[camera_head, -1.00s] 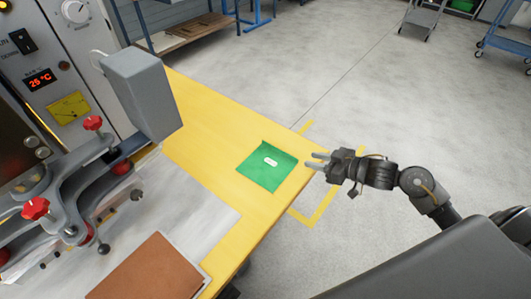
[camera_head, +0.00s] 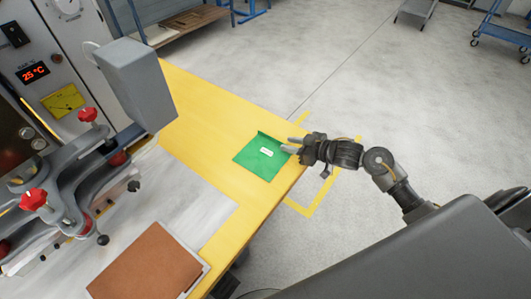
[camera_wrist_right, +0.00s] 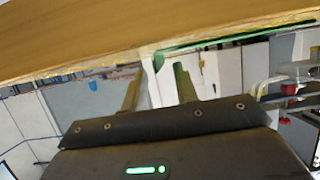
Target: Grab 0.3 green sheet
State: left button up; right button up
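The green sheet (camera_head: 262,156) lies on the yellow table near its right edge in the head view. A small white label sits on it, too small to read. Its back edge looks slightly raised. My right gripper (camera_head: 290,144) is at the sheet's right corner, at the table edge, with its fingers apart. In the right wrist view my gripper (camera_wrist_right: 157,78) shows two separated fingers just below the table edge, and the green sheet (camera_wrist_right: 245,36) shows as a thin strip along that edge. I cannot tell whether the fingertips touch it. My left gripper is not in view.
The yellow table (camera_head: 205,115) is clear behind the sheet. A brown sheet (camera_head: 147,270) lies at the front. A machine with red knobs (camera_head: 34,199) and a grey box head (camera_head: 138,85) stands on the left. The floor to the right is open, with blue carts (camera_head: 500,35) far back.

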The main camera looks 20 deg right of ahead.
jog(key=shift+x, duration=1.15)
grip_shut()
jog(key=shift+r, duration=0.1)
